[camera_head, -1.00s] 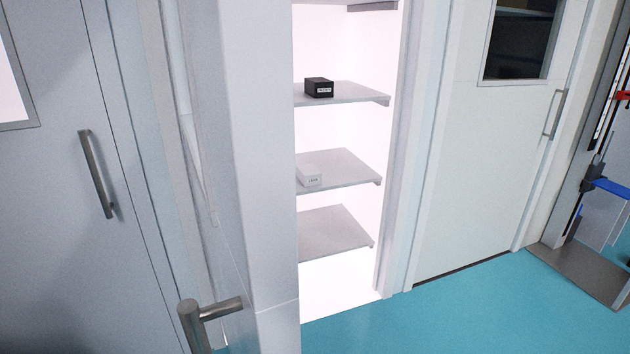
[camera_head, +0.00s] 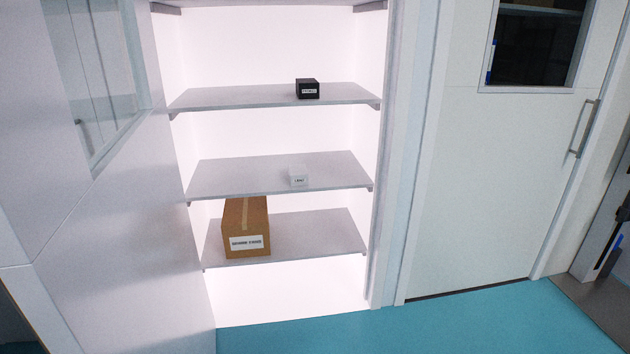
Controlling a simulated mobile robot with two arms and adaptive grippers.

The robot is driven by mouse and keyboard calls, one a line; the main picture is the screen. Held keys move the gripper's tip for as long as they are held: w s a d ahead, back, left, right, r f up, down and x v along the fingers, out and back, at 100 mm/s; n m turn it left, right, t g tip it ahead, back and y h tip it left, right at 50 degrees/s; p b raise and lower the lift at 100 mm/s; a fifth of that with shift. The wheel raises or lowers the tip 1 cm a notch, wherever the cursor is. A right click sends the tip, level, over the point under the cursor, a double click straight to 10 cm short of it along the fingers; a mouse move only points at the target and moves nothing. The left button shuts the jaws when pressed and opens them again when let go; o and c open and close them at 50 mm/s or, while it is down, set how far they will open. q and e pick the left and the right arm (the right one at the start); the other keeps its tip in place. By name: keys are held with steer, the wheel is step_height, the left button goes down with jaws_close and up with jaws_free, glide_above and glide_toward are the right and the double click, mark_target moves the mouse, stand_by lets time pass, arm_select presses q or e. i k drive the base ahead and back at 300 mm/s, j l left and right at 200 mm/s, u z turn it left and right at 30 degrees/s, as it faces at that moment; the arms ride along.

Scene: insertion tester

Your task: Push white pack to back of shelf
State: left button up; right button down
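The white pack (camera_head: 299,177) is a small white box with a dark-lettered label on its front. It sits on the middle shelf (camera_head: 235,176), right of the shelf's centre, with bare shelf around it. It stands out little against the pale shelf and bright back wall. Neither of my grippers is in the head view.
A black box (camera_head: 307,89) sits on the upper shelf (camera_head: 230,98). A brown carton (camera_head: 246,228) stands at the left of the lower shelf (camera_head: 315,236). The open white door (camera_head: 130,220) is at left; a closed door (camera_head: 500,180) is at right. Teal floor (camera_head: 450,325) in front is clear.

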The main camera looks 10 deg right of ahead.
mark_target(298, 175)
steer(key=i+l, duration=0.2)
steer(key=l, duration=0.15)
steer(key=i+l+u, duration=0.1)
steer(key=i+l, duration=0.35)
steer(key=l, duration=0.2)
steer(key=i+l+u, duration=0.15)
steer(key=l, duration=0.2)
steer(key=i, duration=0.05)
